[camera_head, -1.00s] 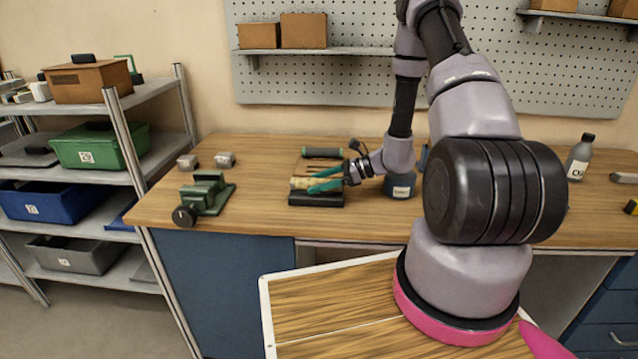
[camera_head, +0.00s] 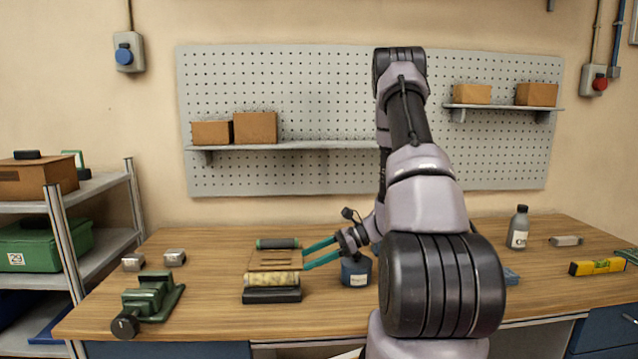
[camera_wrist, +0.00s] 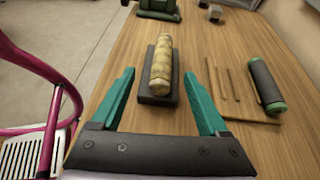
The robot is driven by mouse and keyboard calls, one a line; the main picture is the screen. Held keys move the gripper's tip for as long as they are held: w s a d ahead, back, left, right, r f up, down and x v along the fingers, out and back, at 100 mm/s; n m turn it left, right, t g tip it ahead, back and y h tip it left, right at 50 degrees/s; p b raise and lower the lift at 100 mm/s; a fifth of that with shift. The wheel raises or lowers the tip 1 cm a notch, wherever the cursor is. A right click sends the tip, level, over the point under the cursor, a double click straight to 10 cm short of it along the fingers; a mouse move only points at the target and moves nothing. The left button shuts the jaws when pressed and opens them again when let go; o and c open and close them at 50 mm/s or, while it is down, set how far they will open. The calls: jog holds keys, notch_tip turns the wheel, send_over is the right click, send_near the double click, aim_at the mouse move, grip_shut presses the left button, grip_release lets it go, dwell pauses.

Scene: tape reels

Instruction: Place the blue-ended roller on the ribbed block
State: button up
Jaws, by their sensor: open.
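A tan, mottled roller (camera_head: 272,279) lies on a low black block (camera_head: 272,295) on the bench. The wrist view shows the same roller (camera_wrist: 161,62) lengthwise along the block (camera_wrist: 150,98). No blue end shows clearly on it, and the block's ribs cannot be made out. A dark roller (camera_head: 277,243) with green ends lies behind, beside a flat wooden piece with thin strips (camera_head: 268,264); it also shows in the wrist view (camera_wrist: 265,85). My gripper (camera_head: 306,257) is open and empty, with teal fingers, just right of the tan roller and apart from it.
A green vise (camera_head: 150,300) and two small grey blocks (camera_head: 174,257) are on the left. A dark blue-grey round container (camera_head: 356,270) stands close beside my gripper. A grey bottle (camera_head: 519,228) and a yellow level (camera_head: 597,267) are at right. The front bench middle is clear.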

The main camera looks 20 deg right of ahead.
jog(key=s+a+r+n+t+h, duration=0.1)
jog(key=s+r+n+h, duration=0.2)
jog(key=r, duration=0.7)
jog(key=s+a+r+n+t+h, duration=0.1)
jog(key=s+r+n+h, duration=0.3)
jog(key=s+r+n, duration=0.4)
jog(key=s+a+r+n+t+h, duration=0.1)
jog(key=s+r+n, duration=0.4)
jog(key=r, duration=0.9)
jog(key=shift+s+a+r+n+t+h, duration=0.25)
jog(key=shift+s+a+h, duration=0.4)
jog(key=shift+s+h, duration=0.7)
